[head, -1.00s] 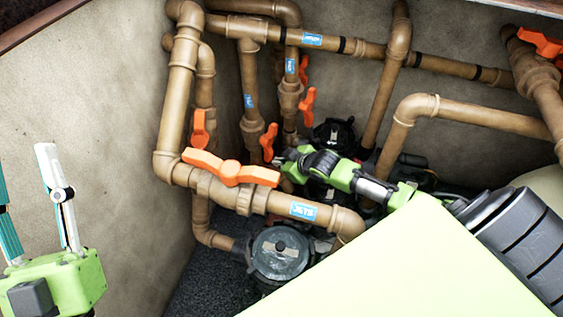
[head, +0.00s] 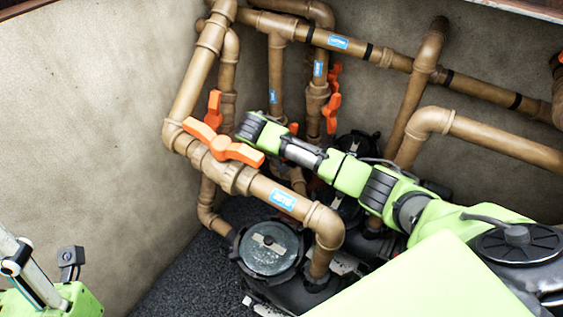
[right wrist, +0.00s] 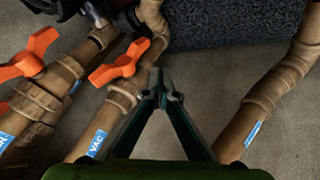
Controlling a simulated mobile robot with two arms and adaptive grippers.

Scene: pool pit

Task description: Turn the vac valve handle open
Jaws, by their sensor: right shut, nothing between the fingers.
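The vac valve handle (right wrist: 119,64) is orange and lies at a slant across a brown pipe, above the blue VAC label (right wrist: 97,143) in the right wrist view. My right gripper (right wrist: 161,84) is shut and empty. Its tips appear just right of the handle and its pipe, with no clear contact. In the head view my right arm reaches in behind the front pipe's large orange handle (head: 222,143), and the gripper is hidden. I cannot tell which head-view handle is the vac one. My left gripper (head: 24,262) is at the lower left, partly cut off.
Another orange handle (right wrist: 28,57) sits left of the vac handle. A pipe (right wrist: 275,88) stands on the right. In the head view, a horizontal front pipe with a JETS label (head: 283,199) crosses before my right arm. A round pump lid (head: 269,247) lies below. The left wall area is clear.

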